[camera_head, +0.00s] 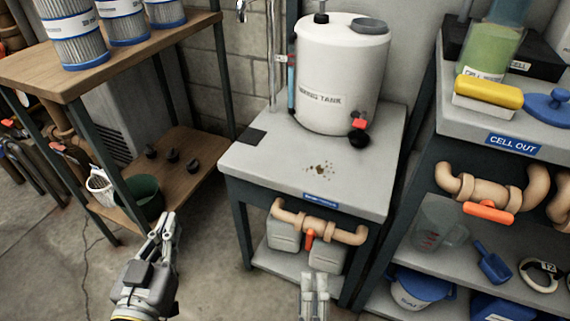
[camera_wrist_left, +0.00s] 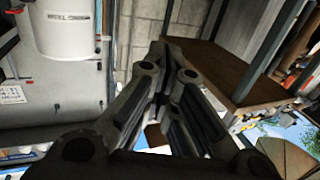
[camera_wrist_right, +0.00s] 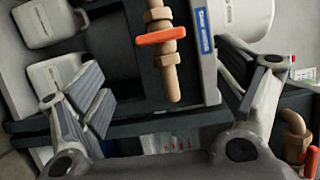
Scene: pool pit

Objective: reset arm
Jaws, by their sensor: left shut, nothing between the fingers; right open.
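My left gripper (camera_head: 167,228) is at the lower left of the head view, in front of the wooden shelf unit. Its fingers are shut and empty, and they meet in the left wrist view (camera_wrist_left: 172,82). My right gripper (camera_head: 314,285) is at the bottom centre of the head view, in front of the dosing tank's stand. In the right wrist view (camera_wrist_right: 165,90) its fingers are spread wide with nothing held, and the stand's pipe and lower shelf show beyond them.
The white tank (camera_head: 340,75) stands on a grey-topped stand (camera_head: 250,170) with brown specks on top. An orange-handled pipe (camera_head: 320,228) sticks out below. At right is a shelf unit (camera_head: 440,120) with a yellow object (camera_head: 488,91). A wooden shelf (camera_head: 130,58) at left holds filter cartridges.

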